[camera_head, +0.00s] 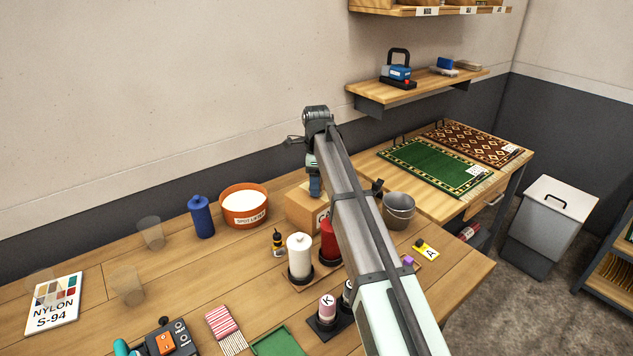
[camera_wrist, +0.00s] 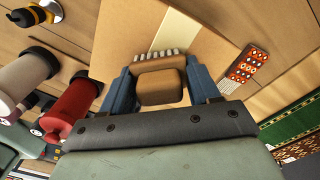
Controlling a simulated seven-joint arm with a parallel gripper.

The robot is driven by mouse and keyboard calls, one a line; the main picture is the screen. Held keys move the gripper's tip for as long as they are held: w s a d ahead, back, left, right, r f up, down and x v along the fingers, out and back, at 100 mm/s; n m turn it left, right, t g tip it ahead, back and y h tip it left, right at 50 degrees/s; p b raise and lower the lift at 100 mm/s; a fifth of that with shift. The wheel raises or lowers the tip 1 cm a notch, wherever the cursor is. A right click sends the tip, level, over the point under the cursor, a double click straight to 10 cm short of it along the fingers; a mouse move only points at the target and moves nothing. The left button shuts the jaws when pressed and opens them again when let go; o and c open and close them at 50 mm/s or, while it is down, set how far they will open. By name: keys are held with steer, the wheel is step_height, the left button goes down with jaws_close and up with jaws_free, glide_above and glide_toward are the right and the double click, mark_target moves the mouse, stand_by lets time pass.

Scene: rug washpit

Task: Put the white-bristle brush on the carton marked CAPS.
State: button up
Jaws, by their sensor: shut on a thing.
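My gripper (camera_head: 315,188) is shut on the white-bristle brush, and its blue fingers point down over the carton marked CAPS (camera_head: 297,208). In the head view the arm covers part of the carton and its label, leaving about "CA" readable. In the wrist view the brush (camera_wrist: 160,88) has a brown wooden body between the two fingers, and a row of white bristles shows along its far edge. The carton's tan top (camera_wrist: 122,40) lies behind and below the brush. I cannot tell whether the brush touches it. The brush is hidden in the head view.
White (camera_head: 299,255) and red (camera_head: 329,242) thread cones stand just in front of the carton. A small black-and-yellow bottle (camera_head: 278,243), an orange tub (camera_head: 244,205) and a blue bottle (camera_head: 201,217) stand left. A metal bucket (camera_head: 398,210) stands right.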

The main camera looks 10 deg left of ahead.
steer(key=shift+f, duration=0.15)
steer(key=o, duration=1.1)
step_height(320, 180, up, 12)
steer(key=shift+r, duration=0.2)
steer(key=shift+o, duration=0.2)
